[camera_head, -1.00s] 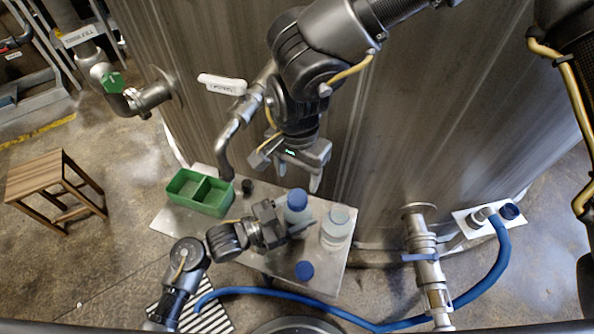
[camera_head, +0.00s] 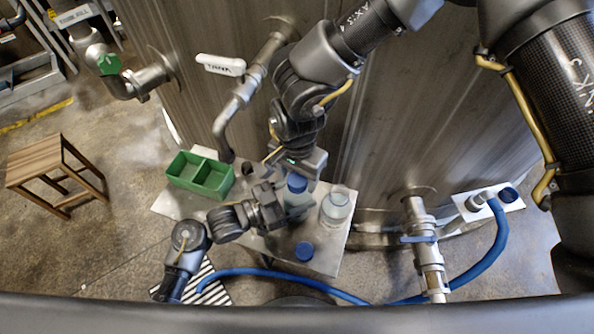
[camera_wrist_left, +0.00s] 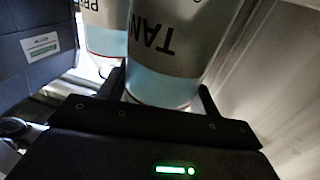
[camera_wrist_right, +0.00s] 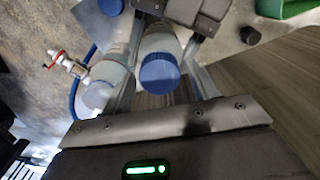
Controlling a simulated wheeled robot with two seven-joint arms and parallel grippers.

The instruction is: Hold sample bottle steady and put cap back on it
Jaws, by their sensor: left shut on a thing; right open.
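A sample bottle (camera_head: 298,206) with a blue cap (camera_head: 297,183) on top stands upright on the metal table. My left gripper (camera_head: 284,208) is shut on its side; in the left wrist view, the labelled bottle (camera_wrist_left: 170,50) sits between the fingers. My right gripper (camera_head: 303,172) is open above this bottle. In the right wrist view, the blue cap (camera_wrist_right: 160,72) lies between the spread fingers, with gaps on both sides. I cannot tell whether the cap is fully seated. A second bottle (camera_head: 336,207) without a blue cap stands to the right. Another blue cap (camera_head: 304,251) lies on the table.
A green two-part tray (camera_head: 200,175) sits at the table's (camera_head: 325,262) left end, near a small dark cap. A tank (camera_head: 390,110) with a pipe and white-handled valve (camera_head: 220,65) rises close behind. A blue hose (camera_head: 270,275) runs past the table's front.

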